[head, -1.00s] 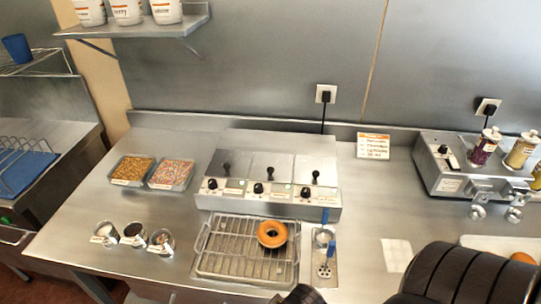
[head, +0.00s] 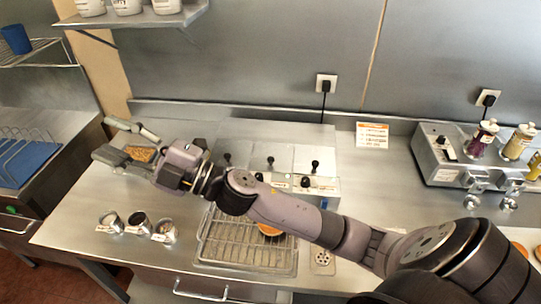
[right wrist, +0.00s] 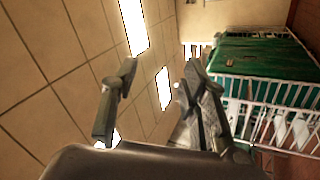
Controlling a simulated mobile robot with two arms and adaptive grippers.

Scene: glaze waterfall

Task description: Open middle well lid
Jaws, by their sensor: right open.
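The steel warmer (head: 288,132) has three wells in a row, each under a flat lid with a black knob. The middle well lid (head: 268,151) lies closed, with its knob (head: 270,162) upright. My right arm reaches across the front of the warmer and hides part of its control panel. My right gripper (head: 108,138) is open and well left of the lid, above the sprinkle trays. In the right wrist view its two fingers (right wrist: 160,98) stand apart with nothing between them. My left gripper is not in view.
A wire rack (head: 222,248) with a doughnut (head: 268,231), partly behind my arm, stands before the warmer. A sprinkle tray (head: 143,154) shows under my gripper. Several small cups (head: 138,222) stand front left. A dispenser (head: 435,165) stands at right.

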